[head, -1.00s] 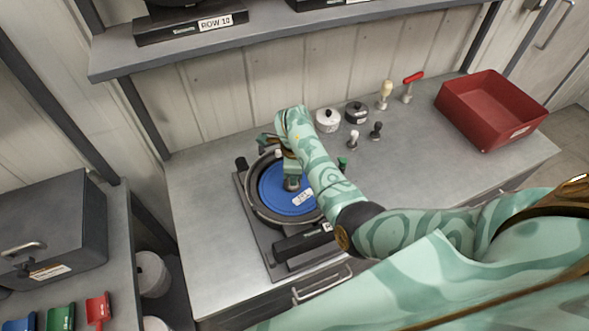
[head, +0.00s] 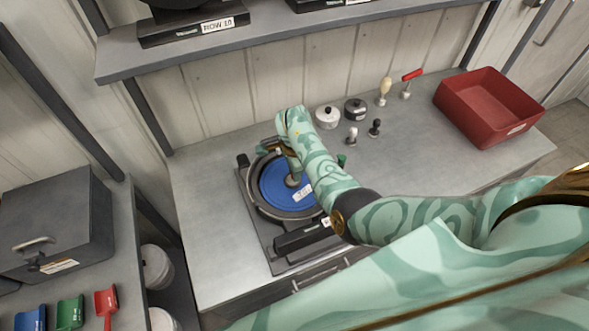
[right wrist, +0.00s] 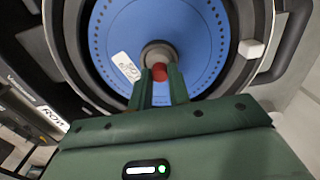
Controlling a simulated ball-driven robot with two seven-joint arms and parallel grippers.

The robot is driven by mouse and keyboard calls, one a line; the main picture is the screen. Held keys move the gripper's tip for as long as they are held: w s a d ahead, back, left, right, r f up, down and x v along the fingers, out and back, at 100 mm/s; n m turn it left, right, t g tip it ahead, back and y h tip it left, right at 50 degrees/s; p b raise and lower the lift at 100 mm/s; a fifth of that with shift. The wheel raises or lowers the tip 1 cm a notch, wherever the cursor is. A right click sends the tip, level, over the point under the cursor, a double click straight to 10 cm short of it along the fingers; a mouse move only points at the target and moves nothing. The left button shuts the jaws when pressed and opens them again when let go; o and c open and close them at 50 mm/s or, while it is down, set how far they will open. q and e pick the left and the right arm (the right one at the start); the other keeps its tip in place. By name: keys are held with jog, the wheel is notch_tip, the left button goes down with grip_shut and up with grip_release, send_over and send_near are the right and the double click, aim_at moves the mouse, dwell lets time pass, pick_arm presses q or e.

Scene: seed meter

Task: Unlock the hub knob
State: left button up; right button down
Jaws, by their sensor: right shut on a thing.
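The seed meter lies on the bench with a blue seed disc (head: 275,195) facing up inside its dark round housing (head: 250,209). The hub knob (right wrist: 156,53) is a grey round piece with a red part at the disc's centre; it also shows in the head view (head: 292,181). My right gripper (right wrist: 160,76) is over the disc, its two green fingers shut on the hub knob at the red part. In the head view my right wrist hides part of the disc and housing. My left gripper is not in view.
A red bin (head: 488,108) stands at the bench's right end. Two small round pots (head: 327,117), several small handled tools (head: 384,91) and a shelf (head: 290,45) are behind. A dark box (head: 55,225) and coloured scoops (head: 70,312) are at left. Bench right of the meter is clear.

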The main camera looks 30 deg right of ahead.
jog(key=c, duration=1.3)
grip_release()
notch_tip(320, 180, up, 16)
jog(key=p, duration=0.5)
jog(key=shift+r, duration=0.2)
